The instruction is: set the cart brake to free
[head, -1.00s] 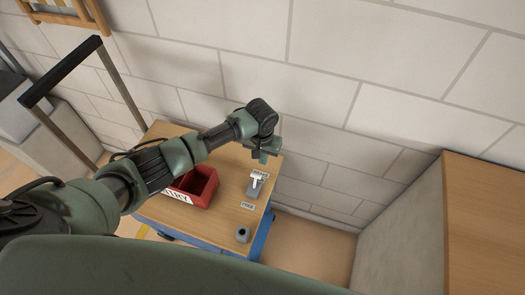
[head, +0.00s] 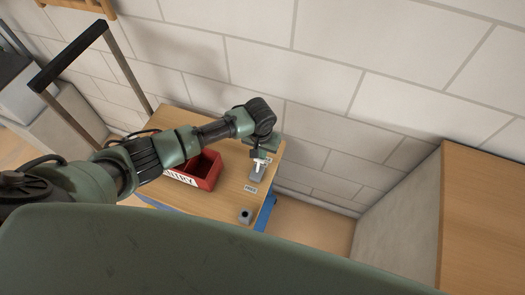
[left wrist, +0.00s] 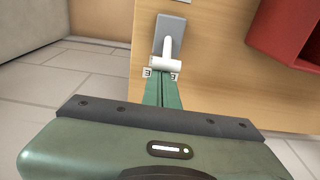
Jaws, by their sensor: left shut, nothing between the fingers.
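The brake lever, a white T-shaped handle (head: 260,162) on a grey base (head: 257,174), sits on the wooden top of the cart (head: 222,208). Its handle lies towards the wall end of the base, away from the FREE label (head: 250,188). My left gripper (head: 259,155) is shut and empty, right at the handle. In the left wrist view the shut fingertips (left wrist: 162,80) are just short of the handle's crossbar (left wrist: 165,63); I cannot tell whether they touch. They cover most of a second label (left wrist: 147,72). My right gripper is out of view.
A red bin (head: 209,172) with a white label stands on the cart, left of the lever. A small grey socket-like part (head: 245,215) is near the front edge. A block wall (head: 330,100) is behind, and a wood-topped unit (head: 483,220) is at right.

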